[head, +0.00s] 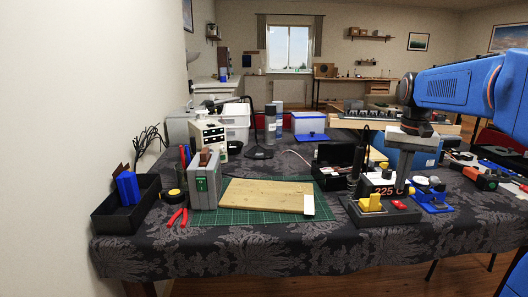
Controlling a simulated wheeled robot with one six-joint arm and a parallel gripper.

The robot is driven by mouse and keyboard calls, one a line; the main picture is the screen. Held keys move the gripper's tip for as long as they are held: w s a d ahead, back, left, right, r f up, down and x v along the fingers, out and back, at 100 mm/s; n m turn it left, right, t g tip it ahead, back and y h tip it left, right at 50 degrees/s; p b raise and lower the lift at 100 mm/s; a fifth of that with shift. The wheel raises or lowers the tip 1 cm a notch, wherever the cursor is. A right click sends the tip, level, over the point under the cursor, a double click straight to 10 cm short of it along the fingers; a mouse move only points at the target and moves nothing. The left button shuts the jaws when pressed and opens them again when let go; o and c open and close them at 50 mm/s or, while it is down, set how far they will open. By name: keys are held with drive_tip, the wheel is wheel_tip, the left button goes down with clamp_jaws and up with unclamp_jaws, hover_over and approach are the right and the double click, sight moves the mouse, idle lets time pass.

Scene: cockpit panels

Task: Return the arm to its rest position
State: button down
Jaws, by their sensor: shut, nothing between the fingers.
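My blue arm (450,88) reaches in from the right edge of the head view. Its wrist bends down, and my grey gripper (402,184) points downward over the right part of the table. The fingers are together and hold nothing.
The table has a dark patterned cloth (260,262). A wooden board (267,195) lies on a green mat (232,216). A grey device (204,182), red pliers (177,217) and a black bin (127,213) are at left. A black box (335,165) stands left of the gripper. The front strip of cloth is clear.

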drive_tip(key=s+a+f+n+t, duration=0.1)
drive_tip(key=s+a+f, duration=0.3)
drive_tip(key=s, duration=0.4)
drive_tip(key=s+a+f+n+t, duration=0.1)
drive_tip(key=s+a+f, duration=0.3)
drive_tip(key=s, duration=0.5)
drive_tip(key=s+a+f+n+t, duration=0.2)
drive_tip(key=s+f, duration=0.4)
drive_tip(key=s, duration=0.3)
drive_tip(key=a+n, duration=0.1)
drive_tip(key=a, duration=0.1)
drive_tip(key=shift+s+a+f, duration=0.25)
drive_tip(key=shift+a+f, duration=0.05)
drive_tip(key=shift+a, duration=0.05)
